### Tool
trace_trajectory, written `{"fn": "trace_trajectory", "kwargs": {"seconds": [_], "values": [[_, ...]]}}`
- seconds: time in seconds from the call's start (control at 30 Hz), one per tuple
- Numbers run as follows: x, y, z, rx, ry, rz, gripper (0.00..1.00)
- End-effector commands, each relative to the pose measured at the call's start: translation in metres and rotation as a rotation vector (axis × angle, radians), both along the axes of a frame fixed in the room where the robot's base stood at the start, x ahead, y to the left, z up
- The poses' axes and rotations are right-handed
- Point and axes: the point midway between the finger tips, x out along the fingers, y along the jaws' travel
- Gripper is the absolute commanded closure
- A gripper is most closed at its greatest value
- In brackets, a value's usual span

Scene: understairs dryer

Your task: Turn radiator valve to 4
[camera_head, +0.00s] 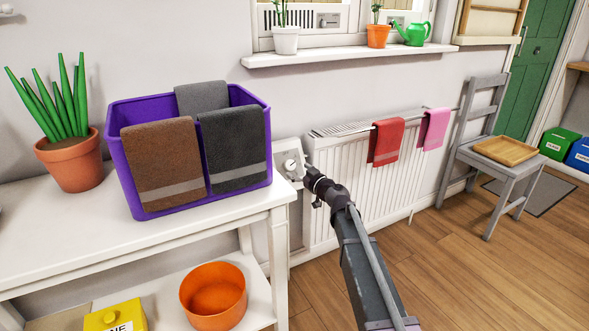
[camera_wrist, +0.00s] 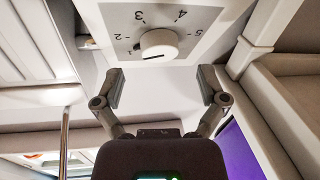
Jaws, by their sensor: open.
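The radiator valve is a round white knob (camera_wrist: 159,43) on a pale square plate (camera_wrist: 105,12) with a printed number scale. In the wrist view, 2, 3, 4 and 5 show around it. A dark mark shows on the knob's lower side, but I cannot tell which number it points to. In the head view the knob (camera_head: 291,165) is small, on a plate left of the white radiator (camera_head: 348,190). My gripper (camera_wrist: 162,80) is open and empty; its fingers are apart, below the knob in the wrist view, not around it. It also shows in the head view (camera_head: 303,177).
A white table (camera_head: 60,235) with a purple basket (camera_head: 130,185) of towels stands close left of the valve. Red (camera_head: 386,141) and pink (camera_head: 434,129) cloths hang over the radiator. A grey chair (camera_head: 487,150) stands right; the wooden floor (camera_head: 440,265) between is clear.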

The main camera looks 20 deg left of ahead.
Motion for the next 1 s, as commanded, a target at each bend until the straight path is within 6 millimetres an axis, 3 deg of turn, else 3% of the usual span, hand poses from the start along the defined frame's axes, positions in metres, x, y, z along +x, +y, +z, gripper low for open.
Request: {"fn": "trace_trajectory", "kwargs": {"seconds": [0.23,0.67,0.93,0.97,1.0], "values": [[0.014,0.021,0.000,0.000,0.000,0.001,0.08],[0.015,0.026,0.000,0.000,0.000,0.001,0.08],[0.014,0.026,0.000,0.000,0.000,0.002,0.86],[0.015,0.026,0.000,0.000,0.000,0.002,0.92],[0.015,0.026,0.000,0.000,0.000,0.002,0.92]]}}
